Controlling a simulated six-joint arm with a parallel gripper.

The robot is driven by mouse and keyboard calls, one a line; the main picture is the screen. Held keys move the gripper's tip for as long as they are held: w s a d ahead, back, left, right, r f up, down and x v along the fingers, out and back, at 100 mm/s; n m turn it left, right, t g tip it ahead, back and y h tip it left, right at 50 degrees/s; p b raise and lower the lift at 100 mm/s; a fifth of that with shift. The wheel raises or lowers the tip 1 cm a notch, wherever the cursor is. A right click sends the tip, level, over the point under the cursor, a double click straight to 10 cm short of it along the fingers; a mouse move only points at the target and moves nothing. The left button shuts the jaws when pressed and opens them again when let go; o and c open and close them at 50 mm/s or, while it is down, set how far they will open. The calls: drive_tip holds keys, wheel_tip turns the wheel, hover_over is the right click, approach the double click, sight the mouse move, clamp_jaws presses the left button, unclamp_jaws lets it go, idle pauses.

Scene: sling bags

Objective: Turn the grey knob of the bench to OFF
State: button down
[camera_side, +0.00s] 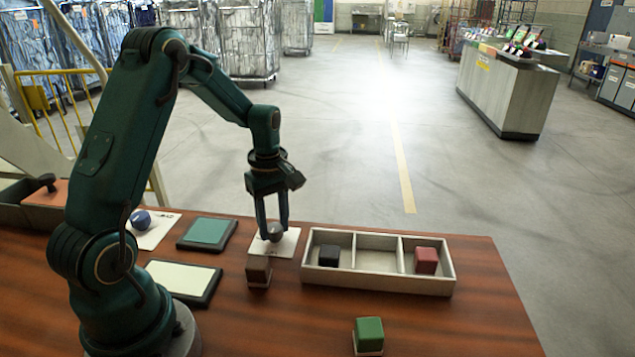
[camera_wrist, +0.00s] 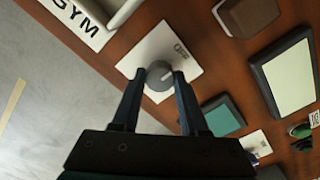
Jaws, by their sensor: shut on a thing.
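The grey knob (camera_side: 272,234) stands on a white plate (camera_side: 289,246) on the bench, left of the divided tray. My gripper (camera_side: 273,228) points straight down over it, with one finger on each side. In the wrist view the round grey knob (camera_wrist: 159,76) sits between the fingertips of my gripper (camera_wrist: 157,78), which is shut on it. I cannot tell which way the knob points.
The tray (camera_side: 376,284) holds a black cube (camera_side: 328,256) at left and a red cube (camera_side: 426,260) at right; its middle is empty. A brown block (camera_side: 258,271) stands close in front of the knob plate. A green cube (camera_side: 369,332), a blue knob (camera_side: 140,219) and two pads lie around.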

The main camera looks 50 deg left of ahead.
sight(274, 227)
idle(0.5)
drive_tip(key=shift+c, duration=2.1)
unclamp_jaws()
drive_tip(key=shift+r, duration=2.6)
